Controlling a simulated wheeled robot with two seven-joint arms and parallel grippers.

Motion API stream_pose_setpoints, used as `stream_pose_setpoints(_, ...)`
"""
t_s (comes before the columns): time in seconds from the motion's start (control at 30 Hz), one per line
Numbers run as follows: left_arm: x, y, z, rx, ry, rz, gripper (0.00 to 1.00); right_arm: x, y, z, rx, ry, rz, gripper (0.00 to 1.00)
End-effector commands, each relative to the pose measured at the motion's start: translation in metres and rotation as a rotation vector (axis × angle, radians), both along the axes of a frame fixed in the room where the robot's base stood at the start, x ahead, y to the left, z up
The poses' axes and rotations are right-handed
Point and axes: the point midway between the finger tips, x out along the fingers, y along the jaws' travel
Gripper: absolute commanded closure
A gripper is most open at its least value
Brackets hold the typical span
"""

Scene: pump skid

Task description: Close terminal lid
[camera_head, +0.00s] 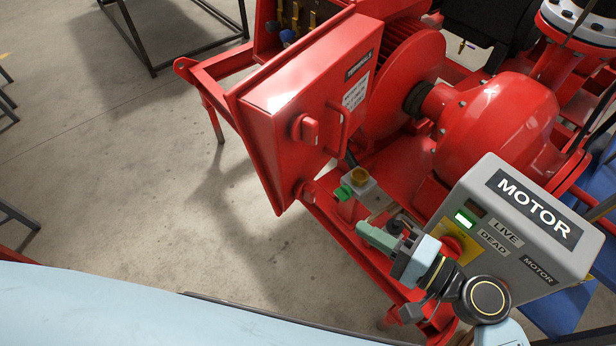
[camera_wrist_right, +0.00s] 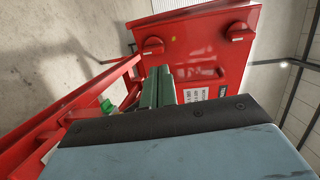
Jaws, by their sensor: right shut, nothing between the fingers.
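The red terminal lid (camera_head: 305,95) carries a handle, a dark label and two red knobs. It stands swung open in the head view, with part of the terminal box interior (camera_head: 290,18) showing behind its upper edge. In the right wrist view the lid (camera_wrist_right: 205,65) fills the upper middle, beyond my fingers. My right gripper (camera_head: 368,236) is shut and empty, below and to the right of the lid, apart from it in the head view. Its green fingers (camera_wrist_right: 157,88) lie together in the wrist view. My left gripper is not in view.
A grey MOTOR box (camera_head: 520,225) with a lit green indicator stands close to my right wrist. A small box with a green fitting (camera_head: 343,193) sits between gripper and lid. A red pump housing (camera_head: 500,120) is behind. The floor (camera_head: 120,190) left of the lid is clear.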

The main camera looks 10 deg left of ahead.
Motion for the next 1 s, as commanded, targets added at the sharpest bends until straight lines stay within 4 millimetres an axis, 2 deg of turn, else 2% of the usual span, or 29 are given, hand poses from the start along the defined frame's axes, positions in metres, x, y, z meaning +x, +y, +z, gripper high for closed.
stream_pose_setpoints(0.03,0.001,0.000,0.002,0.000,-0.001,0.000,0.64,-0.005,0.004,0.018,0.039,-0.009,0.022,1.00)
stream_pose_setpoints(0.1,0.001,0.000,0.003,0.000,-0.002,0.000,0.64,-0.009,0.007,0.033,0.075,-0.014,0.043,1.00)
stream_pose_setpoints(0.2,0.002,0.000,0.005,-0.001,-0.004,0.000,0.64,-0.009,0.013,0.043,0.098,-0.018,0.055,1.00)
stream_pose_setpoints(0.37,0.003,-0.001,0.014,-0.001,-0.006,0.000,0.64,0.000,0.034,0.045,0.100,-0.018,0.055,1.00)
stream_pose_setpoints(0.6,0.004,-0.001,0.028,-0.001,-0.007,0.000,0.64,0.021,0.083,0.045,0.099,-0.018,0.054,1.00)
stream_pose_setpoints(0.8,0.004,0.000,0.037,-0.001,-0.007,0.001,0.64,0.035,0.116,0.043,0.096,-0.017,0.053,1.00)
stream_pose_setpoints(1.0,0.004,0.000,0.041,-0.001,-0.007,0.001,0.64,0.042,0.134,0.041,0.094,-0.017,0.053,1.00)
